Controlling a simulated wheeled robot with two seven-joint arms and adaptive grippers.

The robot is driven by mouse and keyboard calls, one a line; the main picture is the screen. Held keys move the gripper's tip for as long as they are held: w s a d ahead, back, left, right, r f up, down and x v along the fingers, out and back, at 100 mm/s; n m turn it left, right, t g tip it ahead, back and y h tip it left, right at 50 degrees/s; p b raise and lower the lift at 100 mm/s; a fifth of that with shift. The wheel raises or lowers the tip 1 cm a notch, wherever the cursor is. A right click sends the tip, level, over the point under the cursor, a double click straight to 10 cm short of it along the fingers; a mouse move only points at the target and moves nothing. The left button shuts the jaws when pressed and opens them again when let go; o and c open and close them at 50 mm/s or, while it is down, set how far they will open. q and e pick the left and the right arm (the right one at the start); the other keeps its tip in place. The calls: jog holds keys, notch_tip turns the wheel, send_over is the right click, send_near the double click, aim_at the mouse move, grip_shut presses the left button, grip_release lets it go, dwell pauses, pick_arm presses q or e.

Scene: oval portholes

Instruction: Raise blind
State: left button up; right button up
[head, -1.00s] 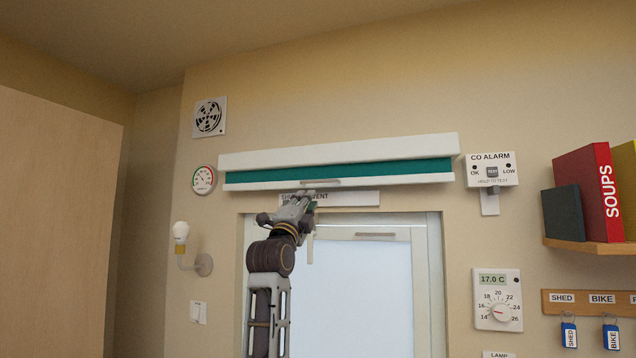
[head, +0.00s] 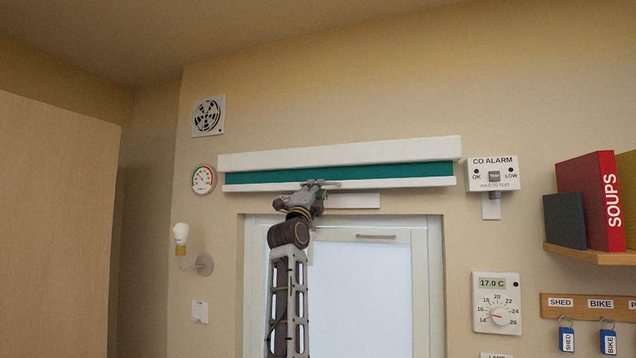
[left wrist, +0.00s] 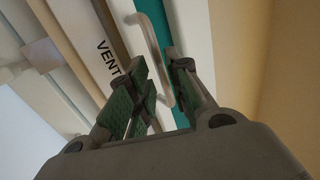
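The blind is a short teal strip (head: 400,171) below a white top casing (head: 340,153), with a white bottom bar (head: 410,184) along its lower edge. My left gripper (head: 315,185) is in front of the middle of the bottom bar and hides its handle in the head view. In the left wrist view, the pale bar handle (left wrist: 146,35) runs into the gap between the two fingers of my left gripper (left wrist: 157,62). The fingers are apart, one on each side of the handle, and do not look closed on it. My right gripper is not in view.
A window (head: 365,290) with a top handle (head: 376,237) is below the blind. A partly covered label (head: 352,201) sits between them. The CO alarm (head: 493,174) is close to the blind's right end, a round dial (head: 203,179) to its left. A shelf (head: 590,252) holds books.

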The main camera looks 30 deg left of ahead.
pick_arm(q)
jog(key=shift+p+x, duration=0.65)
jog(key=shift+x, duration=1.05)
grip_shut()
